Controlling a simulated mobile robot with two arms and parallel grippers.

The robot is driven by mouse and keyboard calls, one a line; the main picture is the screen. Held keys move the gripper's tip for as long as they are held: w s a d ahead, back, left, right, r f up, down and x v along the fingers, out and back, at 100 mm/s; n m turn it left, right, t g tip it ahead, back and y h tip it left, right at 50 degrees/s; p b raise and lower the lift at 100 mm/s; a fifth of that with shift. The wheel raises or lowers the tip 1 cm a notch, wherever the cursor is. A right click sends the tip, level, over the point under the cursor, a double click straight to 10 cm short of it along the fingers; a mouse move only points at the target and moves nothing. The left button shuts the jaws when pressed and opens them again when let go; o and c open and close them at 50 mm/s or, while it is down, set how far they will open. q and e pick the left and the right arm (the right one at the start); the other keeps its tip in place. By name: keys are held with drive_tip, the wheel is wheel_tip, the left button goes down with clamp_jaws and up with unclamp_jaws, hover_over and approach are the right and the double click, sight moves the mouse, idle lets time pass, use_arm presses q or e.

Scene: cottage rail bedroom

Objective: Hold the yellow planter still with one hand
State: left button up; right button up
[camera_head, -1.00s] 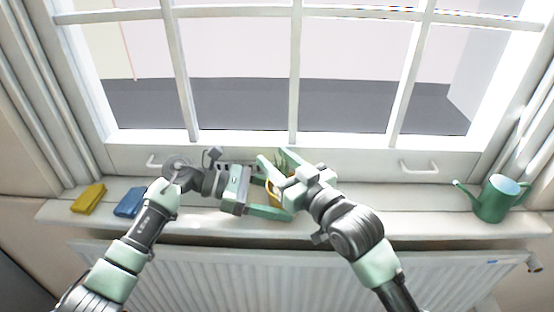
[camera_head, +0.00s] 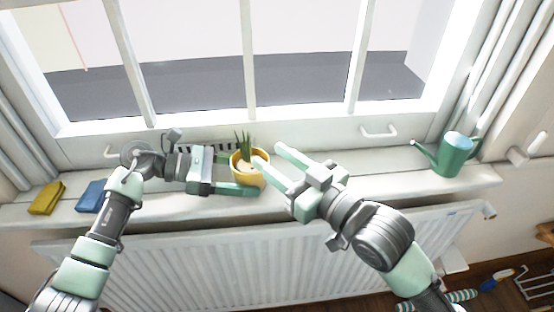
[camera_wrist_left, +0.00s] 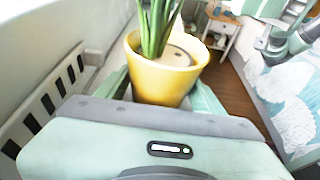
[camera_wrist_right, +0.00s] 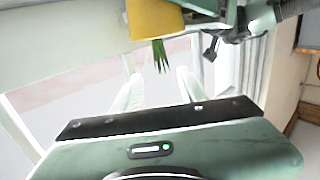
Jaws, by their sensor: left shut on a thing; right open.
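The yellow planter (camera_head: 248,174), round with spiky green leaves and a pale brown top, stands upright on the windowsill. My left gripper (camera_head: 243,175) is shut on its sides, one finger behind and one in front; the left wrist view shows the planter (camera_wrist_left: 160,84) between the fingers. My right gripper (camera_head: 269,151) is open and empty just right of the planter. One of its fingertips overlaps the planter's right edge in the head view. In the right wrist view the planter (camera_wrist_right: 154,18) appears upside down, beyond the open fingers (camera_wrist_right: 157,84) and not between them.
A green watering can (camera_head: 450,156) stands at the sill's right end. A yellow cloth (camera_head: 46,198) and a blue cloth (camera_head: 91,196) lie at the left. The window is behind the sill, a white radiator (camera_head: 200,265) below. The sill (camera_head: 375,165) between planter and can is largely clear.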

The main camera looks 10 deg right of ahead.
idle(0.4)
use_arm(q)
drive_tip(key=o, duration=1)
drive_tip(key=shift+o, duration=0.2)
